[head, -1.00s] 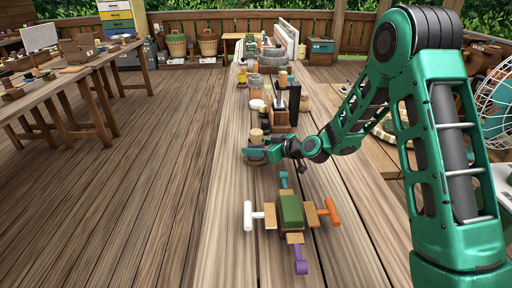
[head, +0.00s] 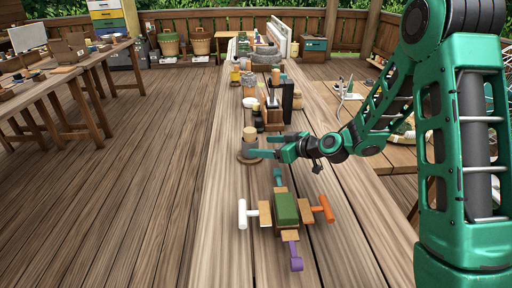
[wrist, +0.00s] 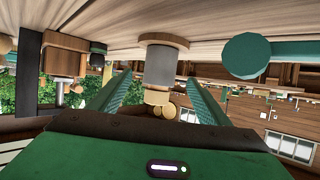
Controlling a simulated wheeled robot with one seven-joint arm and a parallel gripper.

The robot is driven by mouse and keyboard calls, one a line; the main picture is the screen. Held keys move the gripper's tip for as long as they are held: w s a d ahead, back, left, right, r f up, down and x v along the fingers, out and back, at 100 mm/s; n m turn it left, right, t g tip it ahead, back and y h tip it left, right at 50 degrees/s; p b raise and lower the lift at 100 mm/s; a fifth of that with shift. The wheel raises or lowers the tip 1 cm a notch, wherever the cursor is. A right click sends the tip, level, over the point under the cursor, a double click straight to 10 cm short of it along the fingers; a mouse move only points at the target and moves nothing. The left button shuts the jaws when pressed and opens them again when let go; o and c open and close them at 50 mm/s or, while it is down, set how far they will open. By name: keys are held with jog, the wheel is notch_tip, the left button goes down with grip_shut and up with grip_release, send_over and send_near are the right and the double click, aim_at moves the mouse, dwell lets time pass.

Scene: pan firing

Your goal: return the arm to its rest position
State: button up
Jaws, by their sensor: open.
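My gripper (head: 259,146) is open and empty at the end of the green arm, low over the long plank table (head: 217,210). Its two fingers point left in the head view. A grey cylinder with a pale wooden top (head: 250,134) stands upright on a round wooden base (head: 248,158) just beyond the fingertips. The wrist view is upside down. There the grey cylinder (wrist: 166,66) shows between the two spread fingers (wrist: 158,82), and a gap shows on each side of it.
A green block with wooden pieces and coloured handles (head: 285,208) lies on the table in front of my gripper. Boxes, bottles and a dark holder (head: 273,118) stand farther back. A side table (head: 60,82) is at left; open floor lies between.

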jog(key=v, duration=0.2)
jog(key=shift+s+d+r, duration=0.15)
jog(key=shift+s+d, duration=0.05)
jog(key=shift+d, duration=0.1)
jog(key=shift+s+r, duration=0.15)
jog(key=shift+s, duration=0.1)
jog(key=s+d+r+m+g+h, duration=0.2)
jog(key=s+d+r+m+h, duration=0.1)
jog(key=s+d, duration=0.4)
jog(key=s+d+r+m+g+h, duration=0.1)
jog(key=s+d+r+m+h, duration=0.2)
jog(key=s+d, duration=0.45)
jog(key=s+d+r+m+g+h, duration=0.2)
jog(key=s+d+m+h, duration=0.15)
jog(key=s, duration=0.65)
jog(key=s+d+f+m+g, duration=0.1)
jog(key=s+d+m+g, duration=0.1)
jog(key=s+d, duration=0.4)
jog(key=s+d+f+m+g, duration=0.1)
jog(key=s+d+m, duration=0.3)
jog(key=s, duration=0.6)
jog(key=d+g, duration=0.1)
jog(key=d, duration=0.1)
jog(key=shift+s+d, duration=0.3)
jog(key=shift+s, duration=0.1)
jog(key=shift+f, duration=0.15)
